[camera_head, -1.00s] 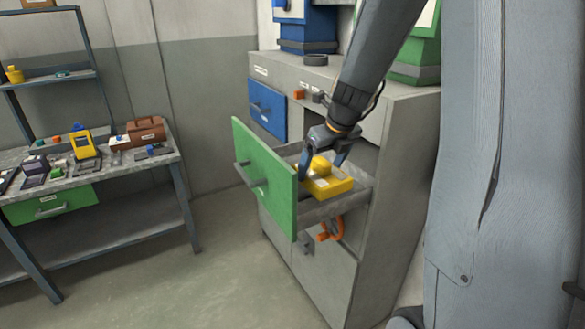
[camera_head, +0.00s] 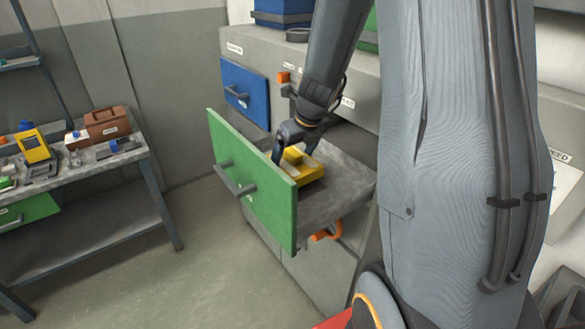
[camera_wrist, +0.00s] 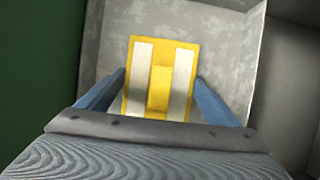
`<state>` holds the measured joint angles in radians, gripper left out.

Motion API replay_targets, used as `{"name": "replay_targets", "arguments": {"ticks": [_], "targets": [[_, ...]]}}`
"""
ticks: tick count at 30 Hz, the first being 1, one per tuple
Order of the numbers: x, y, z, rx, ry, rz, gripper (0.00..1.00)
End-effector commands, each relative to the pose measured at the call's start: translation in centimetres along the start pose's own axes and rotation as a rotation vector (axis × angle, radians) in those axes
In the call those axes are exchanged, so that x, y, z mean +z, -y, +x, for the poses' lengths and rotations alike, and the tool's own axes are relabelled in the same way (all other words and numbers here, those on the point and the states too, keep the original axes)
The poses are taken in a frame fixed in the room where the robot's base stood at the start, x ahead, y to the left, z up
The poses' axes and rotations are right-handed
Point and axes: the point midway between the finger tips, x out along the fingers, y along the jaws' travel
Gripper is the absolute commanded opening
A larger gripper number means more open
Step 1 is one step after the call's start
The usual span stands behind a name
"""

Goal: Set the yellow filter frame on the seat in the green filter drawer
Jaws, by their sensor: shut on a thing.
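The yellow filter frame (camera_head: 308,172) is over or in the open green filter drawer (camera_head: 248,178), close behind its green front panel. In the wrist view the frame (camera_wrist: 160,75) shows two pale strips and a raised yellow bar between them. My gripper (camera_head: 291,157) is shut on the frame, with a blue finger on either side of it. The grey drawer floor (camera_wrist: 228,60) shows around the frame. I cannot tell whether the frame touches the floor. No distinct seat shows; the frame and gripper may hide it.
The bare drawer floor (camera_head: 340,185) is free to the right of the frame. A closed blue drawer (camera_head: 244,95) is behind the green front. An orange hook-shaped part (camera_head: 327,231) hangs below the drawer. A workbench (camera_head: 75,180) with several items stands at left.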

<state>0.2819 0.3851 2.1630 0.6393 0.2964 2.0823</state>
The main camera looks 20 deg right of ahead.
Motion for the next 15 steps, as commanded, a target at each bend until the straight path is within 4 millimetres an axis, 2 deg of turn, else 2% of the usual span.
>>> {"name": "replay_targets", "arguments": {"ticks": [8,15], "targets": [[-1.2,-0.1,3.3,0.0,0.0,0.0,0.54],[-1.4,-0.1,3.5,-0.001,0.001,-0.002,0.54]]}}
